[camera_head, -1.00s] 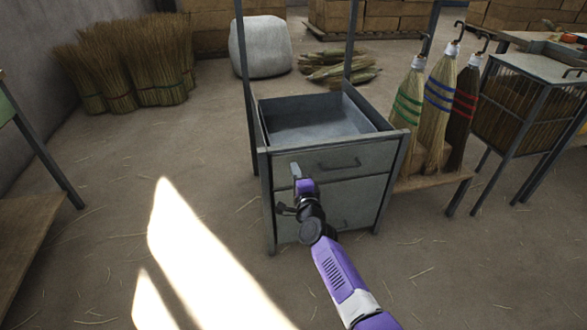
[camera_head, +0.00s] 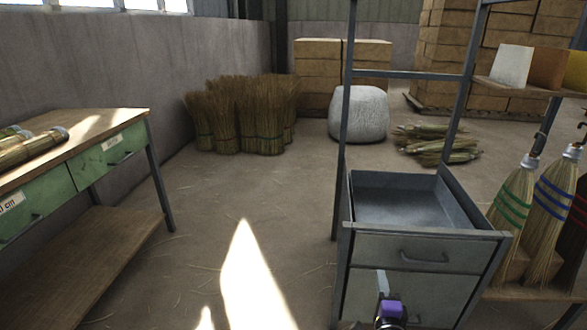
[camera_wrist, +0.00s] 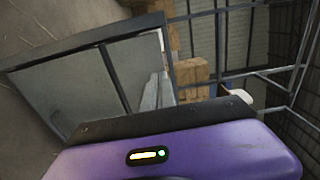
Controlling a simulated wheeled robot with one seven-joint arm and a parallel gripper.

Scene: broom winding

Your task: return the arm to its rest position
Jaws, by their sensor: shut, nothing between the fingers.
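My gripper (camera_head: 382,282) shows at the bottom edge of the head view, in front of the grey metal drawer cabinet (camera_head: 405,248). It is shut with nothing held. Only its pale tip and a purple part of my wrist show there; the rest of my arm is below the frame. In the wrist view the purple housing and a dark bar fill the lower part, with a pale tip (camera_wrist: 238,96) past the bar. The cabinet front (camera_wrist: 85,75) is tilted at upper left there. I cannot tell the gap between gripper and cabinet.
The cabinet's open top section (camera_head: 405,200) is empty. Tied brooms (camera_head: 515,205) stand at its right. A workbench (camera_head: 95,140) with green drawers is at left. Broom-straw bundles (camera_head: 245,110), a white sack (camera_head: 358,114) and box stacks (camera_head: 325,68) stand behind. The floor between bench and cabinet is clear.

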